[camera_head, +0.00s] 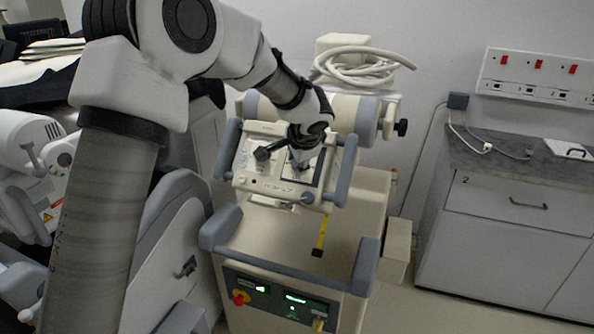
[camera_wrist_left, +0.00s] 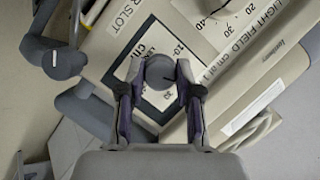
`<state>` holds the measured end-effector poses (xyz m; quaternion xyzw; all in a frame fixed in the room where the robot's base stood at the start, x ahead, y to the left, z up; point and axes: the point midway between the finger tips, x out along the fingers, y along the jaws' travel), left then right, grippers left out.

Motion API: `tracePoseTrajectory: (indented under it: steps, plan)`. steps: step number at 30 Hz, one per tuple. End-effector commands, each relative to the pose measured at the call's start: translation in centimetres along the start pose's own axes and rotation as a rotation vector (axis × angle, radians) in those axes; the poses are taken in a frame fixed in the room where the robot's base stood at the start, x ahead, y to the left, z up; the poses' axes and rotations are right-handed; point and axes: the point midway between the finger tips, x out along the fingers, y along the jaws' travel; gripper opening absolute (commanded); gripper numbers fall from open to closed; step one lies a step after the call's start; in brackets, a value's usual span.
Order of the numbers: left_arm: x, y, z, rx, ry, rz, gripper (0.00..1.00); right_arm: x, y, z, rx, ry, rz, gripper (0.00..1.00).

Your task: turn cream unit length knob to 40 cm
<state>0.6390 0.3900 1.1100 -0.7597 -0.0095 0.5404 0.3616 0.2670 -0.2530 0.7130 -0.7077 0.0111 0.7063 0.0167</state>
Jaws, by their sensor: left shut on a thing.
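The cream unit's control head (camera_head: 270,186) stands at the centre of the head view, with grey handles on its sides. My left gripper (camera_head: 300,158) reaches down onto its face. In the left wrist view my left gripper (camera_wrist_left: 160,70) is shut on the round grey length knob (camera_wrist_left: 159,73), with one finger on each side. The knob sits in a dark-framed white dial panel (camera_wrist_left: 152,42) marked 10, 20 and 30. A thin dark line on the knob points toward the lower right, near the 20 to 30 marks. The 40 mark of this dial cannot be made out. My right gripper is not in view.
Another scale (camera_wrist_left: 225,18), partly visible, lies beside the dial, near the "LIGHT FIELD" label. A yellow tape (camera_head: 321,232) hangs below the head. A coiled hose (camera_head: 360,62) lies behind. A grey counter (camera_head: 520,165) stands at the right, with clear floor before it.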

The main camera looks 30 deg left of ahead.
Motion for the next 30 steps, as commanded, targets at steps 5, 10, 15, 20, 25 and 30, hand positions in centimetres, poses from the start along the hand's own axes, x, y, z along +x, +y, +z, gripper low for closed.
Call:
tracePoseTrajectory:
  steps: [5, 10, 15, 20, 25, 30]
  plan:
    - [0.6, 0.6, 0.2, 0.156, -0.001, -0.063, 0.00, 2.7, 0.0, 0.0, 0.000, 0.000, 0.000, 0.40]
    - [0.7, 0.6, 0.2, 0.306, -0.001, -0.125, 0.00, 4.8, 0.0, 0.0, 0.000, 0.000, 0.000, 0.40]
    - [0.7, 0.7, 0.2, 0.455, -0.001, -0.185, 0.00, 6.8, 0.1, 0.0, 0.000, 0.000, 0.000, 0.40]
    - [0.7, 0.8, 0.2, 0.594, 0.000, -0.243, 0.00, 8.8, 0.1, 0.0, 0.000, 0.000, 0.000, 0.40]
    - [0.8, 0.8, 0.3, 0.745, 0.000, -0.304, 0.00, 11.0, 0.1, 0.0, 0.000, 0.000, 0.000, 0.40]
    - [0.8, 0.8, 0.3, 0.893, 0.000, -0.366, 0.00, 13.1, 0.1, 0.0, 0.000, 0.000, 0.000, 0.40]
